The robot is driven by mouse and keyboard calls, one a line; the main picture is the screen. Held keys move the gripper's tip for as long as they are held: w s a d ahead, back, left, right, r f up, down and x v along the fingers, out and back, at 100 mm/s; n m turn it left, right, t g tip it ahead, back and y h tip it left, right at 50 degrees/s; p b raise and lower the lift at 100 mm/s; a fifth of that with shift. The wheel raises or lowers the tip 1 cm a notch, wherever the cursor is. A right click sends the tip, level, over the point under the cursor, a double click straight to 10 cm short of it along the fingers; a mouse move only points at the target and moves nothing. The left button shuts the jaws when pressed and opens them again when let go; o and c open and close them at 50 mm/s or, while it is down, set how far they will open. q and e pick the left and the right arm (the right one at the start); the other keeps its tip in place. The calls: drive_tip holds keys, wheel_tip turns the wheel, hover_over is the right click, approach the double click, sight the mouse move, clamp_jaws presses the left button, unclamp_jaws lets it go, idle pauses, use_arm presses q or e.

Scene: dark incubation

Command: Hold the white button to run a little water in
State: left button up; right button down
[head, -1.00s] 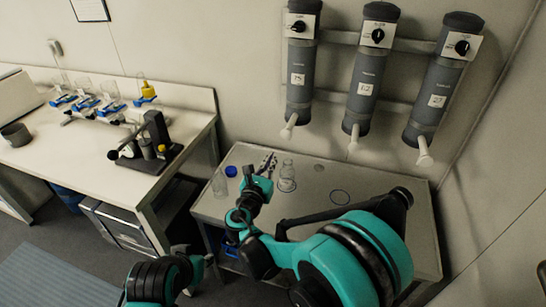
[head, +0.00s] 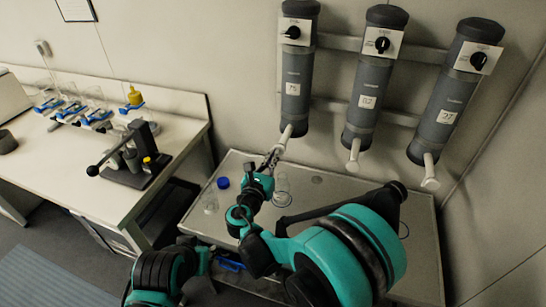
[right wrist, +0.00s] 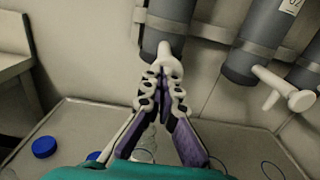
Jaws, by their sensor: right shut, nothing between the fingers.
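Three grey tubes hang on the wall, each with a slanted white spout. The left tube's white spout (head: 286,136) ends in a rounded white tip, which I take for the white button; it also shows in the right wrist view (right wrist: 168,58). My right gripper (head: 273,156) is shut and empty, its fingertips (right wrist: 164,78) at or just below that tip. I cannot tell whether they touch. A clear glass flask (head: 282,183) stands on the grey table (head: 330,165) below, partly hidden by my arm. No water shows. My left gripper is not in view.
The middle (head: 354,153) and right spouts (head: 429,173) hang to the right. A bench (head: 75,170) with a dark stand and glassware is at left.

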drive_tip(key=shift+x, duration=0.95)
drive_tip(key=shift+r, duration=0.3)
idle(0.6)
